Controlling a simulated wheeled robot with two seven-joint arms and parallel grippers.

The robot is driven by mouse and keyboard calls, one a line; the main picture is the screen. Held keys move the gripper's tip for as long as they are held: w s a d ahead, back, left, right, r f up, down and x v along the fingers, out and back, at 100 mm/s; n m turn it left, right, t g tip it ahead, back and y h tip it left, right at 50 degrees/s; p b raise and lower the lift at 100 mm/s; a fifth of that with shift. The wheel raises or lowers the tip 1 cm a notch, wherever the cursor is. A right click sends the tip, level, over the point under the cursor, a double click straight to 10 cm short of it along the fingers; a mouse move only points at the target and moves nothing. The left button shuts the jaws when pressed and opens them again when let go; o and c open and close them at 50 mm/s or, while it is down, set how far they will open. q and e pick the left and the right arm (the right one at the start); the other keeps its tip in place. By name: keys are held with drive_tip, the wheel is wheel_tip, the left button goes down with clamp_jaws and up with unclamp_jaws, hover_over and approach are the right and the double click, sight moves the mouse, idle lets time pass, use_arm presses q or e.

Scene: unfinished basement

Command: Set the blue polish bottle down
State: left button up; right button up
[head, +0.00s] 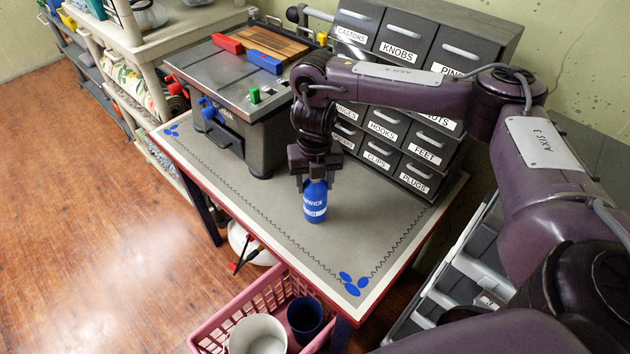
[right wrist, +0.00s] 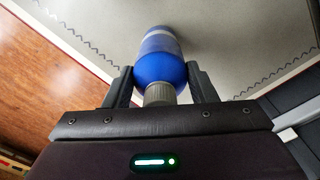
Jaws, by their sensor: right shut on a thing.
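The blue polish bottle (head: 315,203) is upright at the grey table top (head: 370,235), in front of the labelled drawer cabinet. My right gripper (head: 315,182) points down from above and is shut on the bottle near its top. In the right wrist view the blue bottle (right wrist: 163,60) with its grey cap sits between the two fingers (right wrist: 165,85). The bottle's base appears at or very close to the table surface; I cannot tell whether it touches. My left gripper does not show.
A grey machine (head: 245,90) with red, blue and green blocks stands at the table's back left. The drawer cabinet (head: 400,115) stands behind the bottle. A pink basket (head: 245,310) with cups is below the table's front edge. The table's front part is clear.

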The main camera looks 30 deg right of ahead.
drive_tip(key=shift+f, duration=0.2)
drive_tip(key=o, duration=1.5)
drive_tip(key=shift+r, duration=0.1)
wheel_tip(320, 180, up, 12)
drive_tip(key=p, duration=0.3)
drive_tip(key=shift+r, duration=0.15)
